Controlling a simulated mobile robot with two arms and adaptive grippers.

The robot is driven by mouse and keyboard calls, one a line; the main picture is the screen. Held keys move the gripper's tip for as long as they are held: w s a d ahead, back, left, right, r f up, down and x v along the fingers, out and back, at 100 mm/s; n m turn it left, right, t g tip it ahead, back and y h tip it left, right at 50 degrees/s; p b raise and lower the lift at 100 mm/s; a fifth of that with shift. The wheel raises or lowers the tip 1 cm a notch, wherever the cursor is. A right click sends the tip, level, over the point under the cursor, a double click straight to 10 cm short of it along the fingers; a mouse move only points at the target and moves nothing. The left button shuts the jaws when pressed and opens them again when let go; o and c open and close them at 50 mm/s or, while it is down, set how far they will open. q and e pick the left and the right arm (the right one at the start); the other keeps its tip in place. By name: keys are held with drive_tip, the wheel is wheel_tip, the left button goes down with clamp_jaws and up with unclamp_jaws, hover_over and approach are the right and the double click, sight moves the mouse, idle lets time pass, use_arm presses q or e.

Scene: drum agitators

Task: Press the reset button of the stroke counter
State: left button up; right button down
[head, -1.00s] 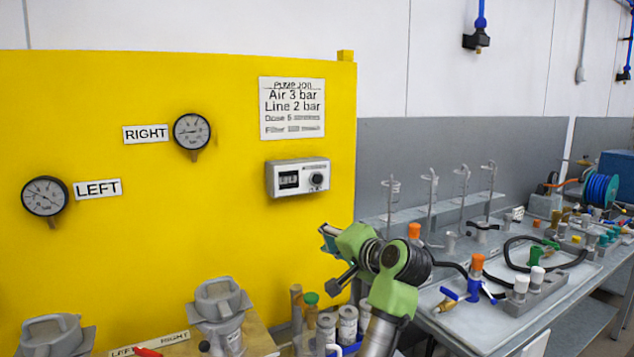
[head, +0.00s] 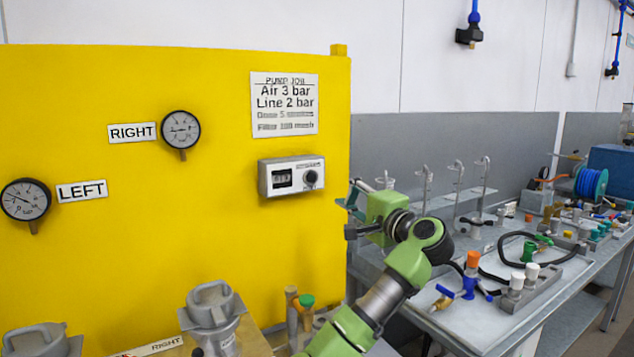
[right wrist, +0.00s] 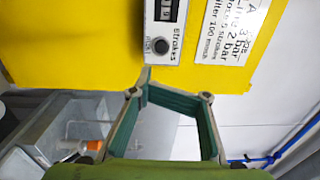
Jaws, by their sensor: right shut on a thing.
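The stroke counter (head: 284,187) is a pale box on the yellow panel, under the printed sign. It has a dark number display and a round dark button (head: 311,178) on its right. The right wrist view shows the counter (right wrist: 150,56) at the top centre, with its button (right wrist: 161,46) just beyond my fingers. My right gripper (head: 350,205) is right of the counter and slightly lower, apart from it near the panel's right edge. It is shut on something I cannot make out. My left gripper is not in view.
Two gauges (head: 180,130) labelled RIGHT and LEFT are on the panel's left. Grey lidded vessels (head: 212,310) stand below. The bench on the right holds a blue valve (head: 467,287), hoses and fittings. The space before the counter is clear.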

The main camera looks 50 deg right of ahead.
sight(311, 179)
drive_tip(key=p+x, duration=0.5)
drive_tip(key=x, duration=0.8)
drive_tip(key=shift+r, duration=0.2)
drive_tip(key=shift+w, duration=0.15)
drive_tip(key=shift+f, duration=0.1)
